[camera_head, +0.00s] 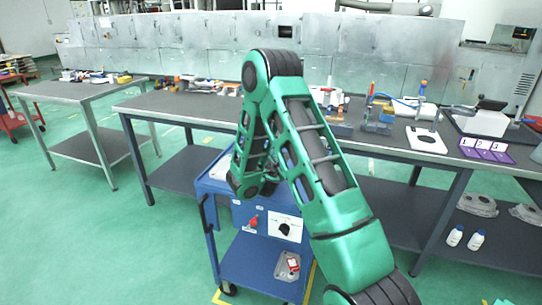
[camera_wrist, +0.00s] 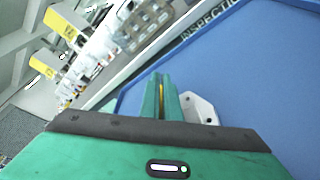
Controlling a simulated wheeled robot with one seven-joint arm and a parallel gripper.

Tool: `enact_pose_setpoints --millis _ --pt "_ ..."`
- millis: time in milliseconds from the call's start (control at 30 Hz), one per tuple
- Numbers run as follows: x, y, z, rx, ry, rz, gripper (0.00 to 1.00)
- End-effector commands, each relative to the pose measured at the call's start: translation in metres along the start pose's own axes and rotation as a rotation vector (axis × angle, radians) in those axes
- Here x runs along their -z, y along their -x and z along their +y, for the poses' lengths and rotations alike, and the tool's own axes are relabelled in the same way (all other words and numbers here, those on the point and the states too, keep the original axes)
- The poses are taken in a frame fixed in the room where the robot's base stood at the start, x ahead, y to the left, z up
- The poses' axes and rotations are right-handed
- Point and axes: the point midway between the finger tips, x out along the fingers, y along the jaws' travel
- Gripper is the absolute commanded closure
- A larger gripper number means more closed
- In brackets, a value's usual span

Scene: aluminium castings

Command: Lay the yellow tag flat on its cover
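In the wrist view my gripper (camera_wrist: 160,80) has its two green fingers close together, with a thin yellow strip, apparently the yellow tag (camera_wrist: 162,90), between them. Most of the tag is hidden by the fingers. A pale grey metal piece (camera_wrist: 203,108), likely the cover, lies on the blue surface just right of the fingers and is partly hidden behind them and the gripper body. I cannot tell how high the tag is above the surface. In the head view my green arm hides the gripper, tag and cover.
The blue cart (camera_head: 210,187) stands before the long bench (camera_head: 190,109); its top (camera_wrist: 265,75) is largely clear in the wrist view. Its lower shelf holds a grey casting (camera_head: 287,266). Fixtures and a purple numbered board (camera_head: 487,150) stand on the bench. Another table (camera_head: 75,92) is left.

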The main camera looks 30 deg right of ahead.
Motion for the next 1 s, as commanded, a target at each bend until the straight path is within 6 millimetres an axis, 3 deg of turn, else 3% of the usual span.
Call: enact_pose_setpoints --millis 200,300,667,1000 --pt "0.000 0.000 0.000 0.000 0.000 0.000 1.00" --pt "0.000 0.000 0.000 0.000 0.000 0.000 0.75" --pt "0.001 0.003 0.000 0.000 0.002 0.001 0.75" --pt "0.003 0.053 0.001 -0.001 0.006 0.006 0.75"
